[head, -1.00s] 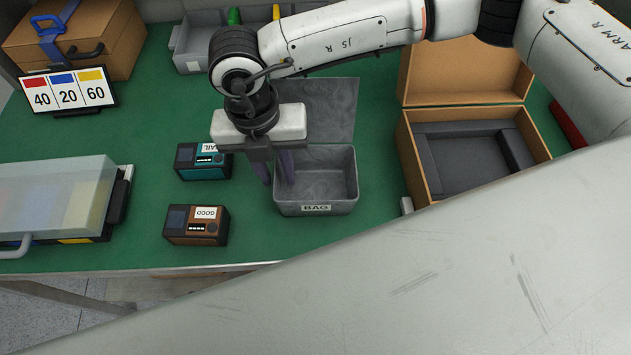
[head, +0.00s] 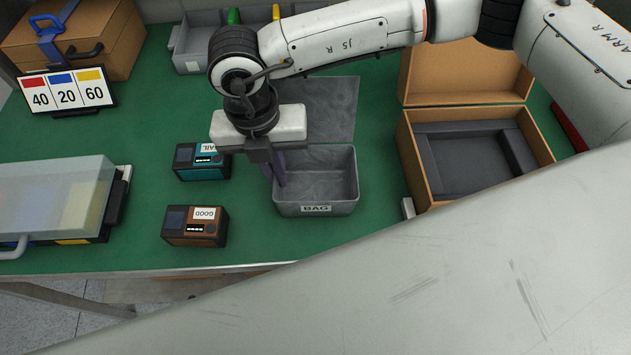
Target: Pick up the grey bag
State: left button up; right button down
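The grey bag (head: 330,208) looks like an open grey bin with a "BAG" label on its front. It stands upright on the green table, right of centre, and looks empty inside. My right gripper (head: 277,178) comes down from above at the bag's left wall. Its two purple-grey fingers are close together at that wall's rim, one on the outer side and one on the inner side, and look closed on it. The fingers hide part of the left wall. My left gripper is not in view.
Left of the bag are a teal device (head: 202,172) and a brown device (head: 194,238). An open cardboard box (head: 425,170) stands to the right. A clear-lidded case (head: 55,195) and number sign (head: 66,92) are at left. A grey bin (head: 192,52) is behind.

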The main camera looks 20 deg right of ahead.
jog(key=shift+r, duration=0.1)
jog(key=shift+w+r+p, duration=0.1)
jog(key=shift+r+p, duration=0.4)
notch_tip(320, 180, up, 9)
jog(key=shift+r+b, duration=0.15)
jog(key=shift+b, duration=0.55)
